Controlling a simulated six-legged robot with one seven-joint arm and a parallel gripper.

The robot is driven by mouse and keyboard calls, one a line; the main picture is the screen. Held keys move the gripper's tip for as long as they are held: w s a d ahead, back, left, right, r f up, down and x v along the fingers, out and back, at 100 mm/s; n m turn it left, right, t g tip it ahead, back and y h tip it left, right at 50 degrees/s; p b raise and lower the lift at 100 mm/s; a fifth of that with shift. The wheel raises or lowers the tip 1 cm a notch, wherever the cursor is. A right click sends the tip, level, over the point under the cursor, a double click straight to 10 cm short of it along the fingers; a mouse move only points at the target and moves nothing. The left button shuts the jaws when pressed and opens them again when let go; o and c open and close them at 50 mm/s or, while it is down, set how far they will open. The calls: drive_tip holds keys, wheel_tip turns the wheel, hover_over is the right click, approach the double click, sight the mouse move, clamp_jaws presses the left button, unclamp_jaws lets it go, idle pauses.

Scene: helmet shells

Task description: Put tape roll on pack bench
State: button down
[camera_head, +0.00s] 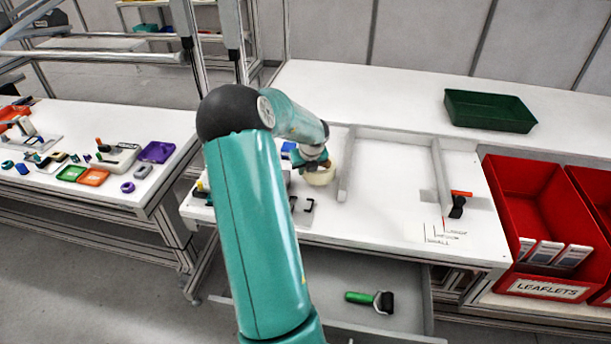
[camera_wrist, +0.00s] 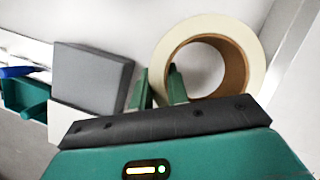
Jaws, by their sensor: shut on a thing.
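The tape roll (camera_head: 320,178) is cream with a brown core. It is at the left part of the white bench (camera_head: 390,195), just left of a raised grey divider. In the wrist view the tape roll (camera_wrist: 240,40) shows its open ring. My gripper (camera_head: 315,164) is shut on its wall, with one green finger inside the hole and one outside, as the wrist view of my gripper (camera_wrist: 161,87) shows. Whether the roll touches the bench top is unclear. My arm hides part of the bench's left side.
Grey dividers (camera_head: 347,165) stand on the bench. A grey block (camera_wrist: 90,78) is close left of my gripper. An orange-and-black tool (camera_head: 459,203) lies at right, a green tray (camera_head: 489,110) behind. Red bins (camera_head: 530,190) flank the right. An open drawer (camera_head: 330,312) holds a green-handled tool.

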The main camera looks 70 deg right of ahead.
drive_tip(key=shift+f, duration=1.55)
drive_tip(key=c, duration=1.4)
unclamp_jaws()
drive_tip(key=shift+f, duration=0.15)
drive_tip(key=shift+o, duration=0.2)
drive_tip(key=v, duration=1.2)
drive_tip(key=shift+w+r, duration=0.2)
drive_tip(key=shift+r, duration=0.05)
